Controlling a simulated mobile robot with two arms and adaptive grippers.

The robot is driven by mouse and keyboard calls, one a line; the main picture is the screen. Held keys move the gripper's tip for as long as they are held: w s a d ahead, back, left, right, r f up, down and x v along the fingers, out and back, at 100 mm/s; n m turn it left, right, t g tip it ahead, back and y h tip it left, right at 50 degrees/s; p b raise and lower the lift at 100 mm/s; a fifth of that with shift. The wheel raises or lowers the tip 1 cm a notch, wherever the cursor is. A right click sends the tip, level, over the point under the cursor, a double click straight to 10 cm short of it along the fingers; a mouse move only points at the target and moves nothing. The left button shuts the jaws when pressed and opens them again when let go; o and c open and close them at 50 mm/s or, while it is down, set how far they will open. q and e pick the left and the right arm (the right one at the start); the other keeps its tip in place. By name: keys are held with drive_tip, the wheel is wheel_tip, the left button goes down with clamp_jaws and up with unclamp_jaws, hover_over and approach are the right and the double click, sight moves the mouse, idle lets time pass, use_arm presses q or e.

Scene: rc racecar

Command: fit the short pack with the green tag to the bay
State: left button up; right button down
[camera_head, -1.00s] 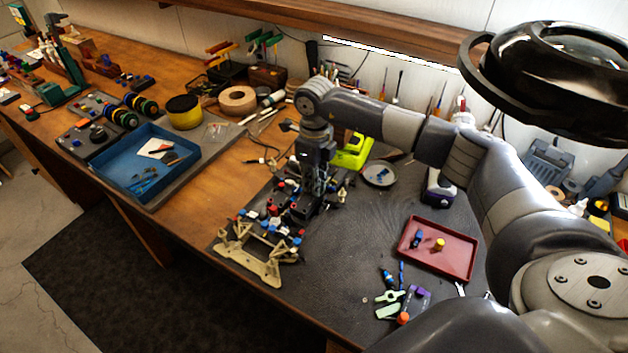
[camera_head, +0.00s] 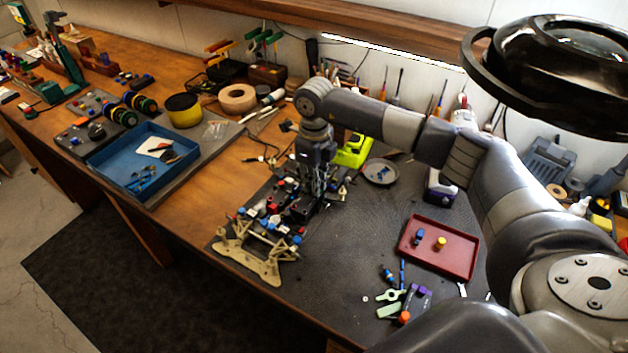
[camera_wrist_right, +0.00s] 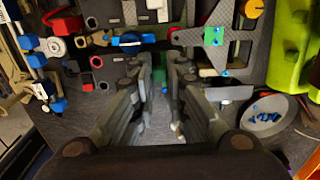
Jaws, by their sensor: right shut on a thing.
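The car chassis (camera_head: 243,258) stands at the front left of the grey mat, with pale arms and blue and red fittings. My right gripper (camera_head: 313,192) points down over its far right part. In the right wrist view, my gripper (camera_wrist_right: 161,82) is shut on a narrow thing with green (camera_wrist_right: 159,70) showing between the fingertips, likely the green-tagged pack. The fingers hide most of it. The chassis also shows there, with a dark plate (camera_wrist_right: 228,50) bearing blue parts. I cannot tell whether the pack is inside the bay or above it. My left gripper is out of view.
A red tray (camera_head: 455,262) with small parts lies to the right on the mat. A round dish (camera_head: 380,172) and a lime-green object (camera_head: 352,151) are behind the gripper. Loose tools (camera_head: 400,300) lie in front of the tray. A blue tray (camera_head: 112,172) is at left.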

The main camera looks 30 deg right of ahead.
drive_tip(key=shift+f+b, duration=0.5)
drive_tip(key=shift+f, duration=0.2)
drive_tip(key=c, duration=1.5)
unclamp_jaws()
drive_tip(key=shift+r, duration=0.1)
wheel_tip(320, 180, up, 12)
drive_tip(key=shift+r, duration=0.1)
